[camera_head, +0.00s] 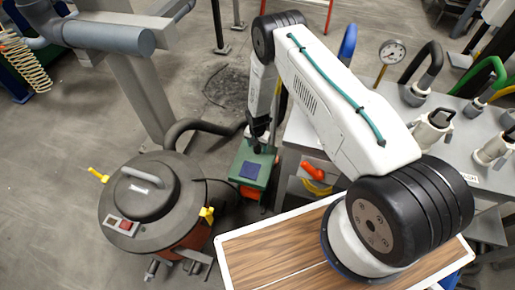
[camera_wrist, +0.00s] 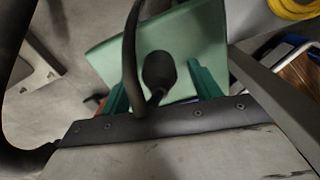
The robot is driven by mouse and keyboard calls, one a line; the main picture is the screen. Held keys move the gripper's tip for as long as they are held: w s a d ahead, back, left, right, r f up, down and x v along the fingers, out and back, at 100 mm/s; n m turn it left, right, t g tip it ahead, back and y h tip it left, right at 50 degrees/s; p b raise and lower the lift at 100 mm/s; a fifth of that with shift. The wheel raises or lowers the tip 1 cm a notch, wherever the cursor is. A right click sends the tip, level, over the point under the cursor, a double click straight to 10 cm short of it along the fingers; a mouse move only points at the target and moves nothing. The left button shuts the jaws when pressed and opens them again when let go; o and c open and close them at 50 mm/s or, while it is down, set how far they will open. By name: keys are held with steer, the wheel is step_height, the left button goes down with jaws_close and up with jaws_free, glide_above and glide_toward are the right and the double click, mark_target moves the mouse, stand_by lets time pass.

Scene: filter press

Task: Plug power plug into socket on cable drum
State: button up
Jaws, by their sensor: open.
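A black plug-like piece with a rounded body (camera_wrist: 158,70) and a thin black cable (camera_wrist: 131,45) shows in the wrist view. My gripper (camera_wrist: 160,88) is open, its two teal fingers on either side of this piece with gaps visible. I cannot tell whether the piece sits in a socket. Behind it is a pale green surface (camera_wrist: 105,55). In the head view my gripper (camera_head: 262,146) points down over a green box (camera_head: 245,184) with a dark blue square panel and orange below. I cannot make out a cable drum or socket clearly; the arm hides part of that area.
A round grey vacuum-like machine (camera_head: 135,232) with yellow clips stands left of the green box. A dark hose (camera_head: 205,126) runs close beside the gripper. A grey bench (camera_head: 460,150) with valves and a gauge is at right; a wooden-topped table (camera_head: 270,258) is in front.

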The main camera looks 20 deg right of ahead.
mark_target(257, 147)
steer(key=c, duration=1)
steer(key=shift+r, duration=0.1)
steer(key=shift+w+r, duration=0.1)
steer(key=shift+r, duration=0.45)
steer(key=shift+s+a+r, duration=0.2)
steer(key=shift+s+r, duration=0.1)
steer(key=shift+r, duration=0.3)
steer(key=shift+s+a+r, duration=0.15)
steer(key=shift+s+r, duration=0.15)
steer(key=shift+r, duration=0.3)
steer(key=s+a, duration=0.2)
steer(key=s, duration=0.2)
steer(key=s+a+r, duration=0.1)
steer(key=s+a, duration=0.2)
steer(key=s, duration=0.1)
steer(key=s+a, duration=0.3)
steer(key=s, duration=0.1)
steer(key=shift+s+r, duration=0.2)
